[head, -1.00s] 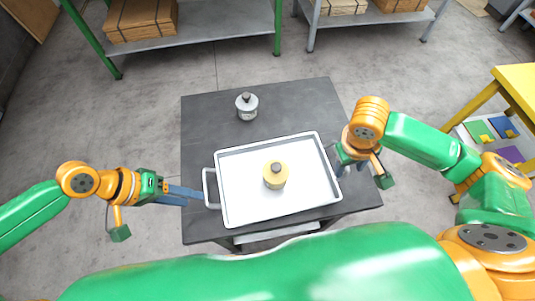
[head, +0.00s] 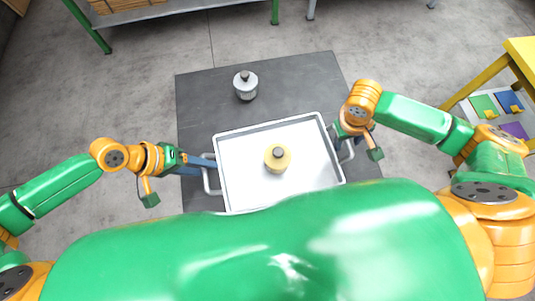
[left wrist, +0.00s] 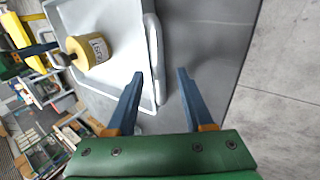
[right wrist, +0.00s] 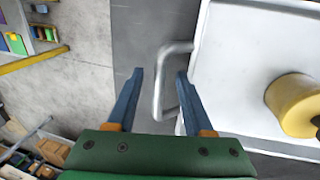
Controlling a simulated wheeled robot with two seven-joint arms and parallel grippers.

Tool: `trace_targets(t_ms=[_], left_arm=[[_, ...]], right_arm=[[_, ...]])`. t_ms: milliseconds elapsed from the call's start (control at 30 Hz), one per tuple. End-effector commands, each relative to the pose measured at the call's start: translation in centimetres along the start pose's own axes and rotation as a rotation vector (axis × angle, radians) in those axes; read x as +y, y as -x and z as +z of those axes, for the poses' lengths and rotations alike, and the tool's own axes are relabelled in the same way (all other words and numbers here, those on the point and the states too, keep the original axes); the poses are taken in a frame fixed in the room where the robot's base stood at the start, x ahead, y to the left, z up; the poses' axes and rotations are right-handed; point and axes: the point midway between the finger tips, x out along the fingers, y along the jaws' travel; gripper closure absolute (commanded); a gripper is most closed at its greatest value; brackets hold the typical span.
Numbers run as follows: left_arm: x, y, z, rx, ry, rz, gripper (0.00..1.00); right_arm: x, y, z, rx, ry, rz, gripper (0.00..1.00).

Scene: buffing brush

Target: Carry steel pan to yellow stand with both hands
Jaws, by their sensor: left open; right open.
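The steel pan (head: 240,180) is a shallow white-grey tray with a handle at each end, lying on the dark table. A yellow cylinder with a dark knob (head: 277,159) stands inside it. My left gripper (head: 207,164) is open at the pan's left handle; in the left wrist view its fingers (left wrist: 160,78) point at the handle side (left wrist: 153,50). My right gripper (head: 343,140) is open at the right handle; in the right wrist view the handle (right wrist: 160,85) lies between and just beyond the fingertips (right wrist: 160,72). The yellow stand (head: 522,48) is at the right edge.
A grey metal canister (head: 245,86) stands on the dark table (head: 300,80) behind the pan. A grey shelf with green legs (head: 180,8) is at the back. Coloured boxes sit on the stand's lower shelf (head: 475,115). Concrete floor (head: 420,60) is clear between table and stand.

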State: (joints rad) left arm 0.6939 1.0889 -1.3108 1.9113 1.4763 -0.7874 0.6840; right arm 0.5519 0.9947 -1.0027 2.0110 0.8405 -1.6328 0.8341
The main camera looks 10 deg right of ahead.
Motion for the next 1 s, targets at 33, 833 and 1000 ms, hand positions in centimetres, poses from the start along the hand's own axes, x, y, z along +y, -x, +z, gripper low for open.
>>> trace_targets(t_ms=[33, 833, 1000], left_arm=[[0.06, -0.49, 0.02, -0.001, 0.000, 0.002, 0.48], [0.01, -1.21, 0.01, 0.000, 0.000, 0.000, 1.00], [0.01, -1.21, 0.01, 0.000, 0.000, 0.000, 1.00]], right_arm=[[-0.03, -0.46, 0.02, -0.001, 0.000, -0.001, 0.48], [0.01, -1.20, -0.01, 0.001, 0.000, 0.000, 1.00], [0.02, -1.20, -0.01, 0.001, 0.000, 0.001, 1.00]])
